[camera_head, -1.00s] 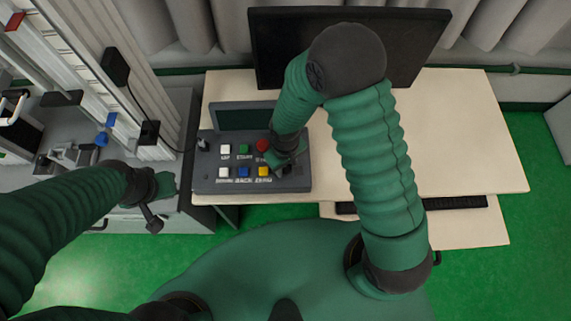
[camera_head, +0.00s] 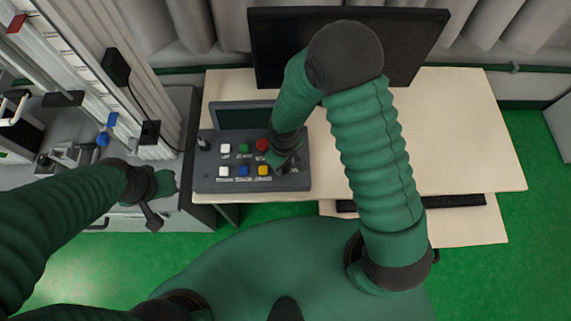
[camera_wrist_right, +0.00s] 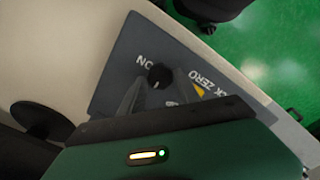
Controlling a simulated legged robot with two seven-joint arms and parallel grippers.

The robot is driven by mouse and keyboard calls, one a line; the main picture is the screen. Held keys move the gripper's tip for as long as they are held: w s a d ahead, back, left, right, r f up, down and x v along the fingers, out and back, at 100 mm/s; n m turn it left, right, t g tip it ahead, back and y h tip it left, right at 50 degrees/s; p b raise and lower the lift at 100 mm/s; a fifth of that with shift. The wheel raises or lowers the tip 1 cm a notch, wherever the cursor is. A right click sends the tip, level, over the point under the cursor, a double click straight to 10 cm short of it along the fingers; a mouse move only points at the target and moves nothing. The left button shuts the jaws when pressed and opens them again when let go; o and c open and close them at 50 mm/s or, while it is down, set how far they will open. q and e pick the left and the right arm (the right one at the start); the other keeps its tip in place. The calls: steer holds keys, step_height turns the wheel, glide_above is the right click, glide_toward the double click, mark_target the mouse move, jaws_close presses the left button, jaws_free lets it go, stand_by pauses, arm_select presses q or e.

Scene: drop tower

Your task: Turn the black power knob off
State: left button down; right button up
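The control box (camera_head: 205,180) sits on the left part of the pale desk. The black power knob (camera_wrist_right: 158,75) shows in the right wrist view, with white "ON" lettering beside it. In the head view my right gripper and wrist hide the knob. My right gripper (camera_wrist_right: 157,88) is over the panel, with its dark fingers apart on either side of the knob. Whether they touch it cannot be told. My left gripper (camera_head: 158,200) hangs left of the box, away from it; its finger opening is unclear.
A monitor (camera_head: 420,45) stands behind, and a keyboard (camera_head: 460,201) lies at the front. The desk's right side (camera_head: 460,130) is clear.

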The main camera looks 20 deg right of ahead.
steer(key=o, duration=0.4)
steer(key=shift+f, duration=0.1)
steer(key=shift+c, duration=0.2)
steer(key=shift+r, duration=0.45)
step_height(320, 180, up, 16)
steer(key=p, duration=0.1)
steer(key=s+d+r+m+t, duration=0.1)
steer(key=s+d+m+t, duration=0.1)
steer(key=s+d+m, duration=0.2)
steer(key=d+m, duration=0.2)
steer(key=d, duration=0.2)
steer(key=shift+s, duration=0.15)
